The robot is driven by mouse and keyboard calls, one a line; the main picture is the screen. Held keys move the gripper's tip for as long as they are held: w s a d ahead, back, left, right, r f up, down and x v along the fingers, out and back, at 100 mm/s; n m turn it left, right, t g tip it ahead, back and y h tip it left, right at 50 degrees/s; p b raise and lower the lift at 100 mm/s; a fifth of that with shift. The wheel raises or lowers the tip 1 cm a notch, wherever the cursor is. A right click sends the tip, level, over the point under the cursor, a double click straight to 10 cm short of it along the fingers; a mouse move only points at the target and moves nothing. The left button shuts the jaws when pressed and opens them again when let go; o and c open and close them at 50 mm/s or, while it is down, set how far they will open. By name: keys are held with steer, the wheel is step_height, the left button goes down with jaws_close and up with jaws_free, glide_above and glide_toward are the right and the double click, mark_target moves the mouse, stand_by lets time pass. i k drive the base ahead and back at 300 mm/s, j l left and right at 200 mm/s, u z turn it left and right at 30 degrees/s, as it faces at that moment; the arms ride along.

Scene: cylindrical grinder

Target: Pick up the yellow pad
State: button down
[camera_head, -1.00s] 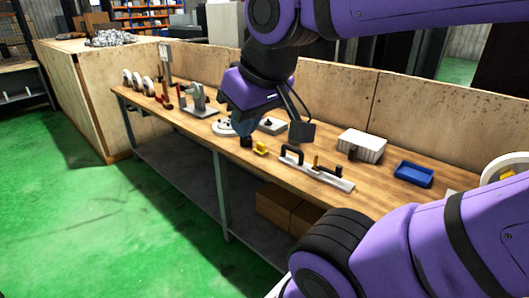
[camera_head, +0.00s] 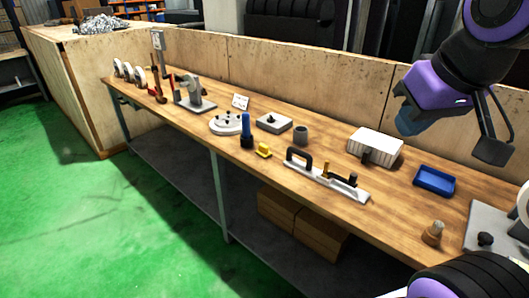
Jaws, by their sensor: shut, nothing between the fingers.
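The yellow pad (camera_head: 263,150) is a small yellow piece lying on the wooden workbench (camera_head: 200,130) near its front edge. It sits just right of an upright blue-handled tool (camera_head: 246,130) and left of a fixture with a black handle (camera_head: 299,155). My gripper (camera_head: 408,124) hangs at the upper right, well to the right of the pad and apart from it. It appears shut and empty, above the bench's back side; its fingertips are small and dark in this view.
A white ribbed box (camera_head: 375,145), a blue tray (camera_head: 435,180) and a wood-coloured knob (camera_head: 433,233) stand to the right. A grey cup (camera_head: 301,135) and a white round plate (camera_head: 226,125) are behind the pad. A wooden panel (camera_head: 310,83) backs the bench.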

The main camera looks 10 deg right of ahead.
mark_target(263, 151)
steer(key=u, duration=4.3)
steer(key=z, duration=4.3)
steer(key=i+j, duration=0.45)
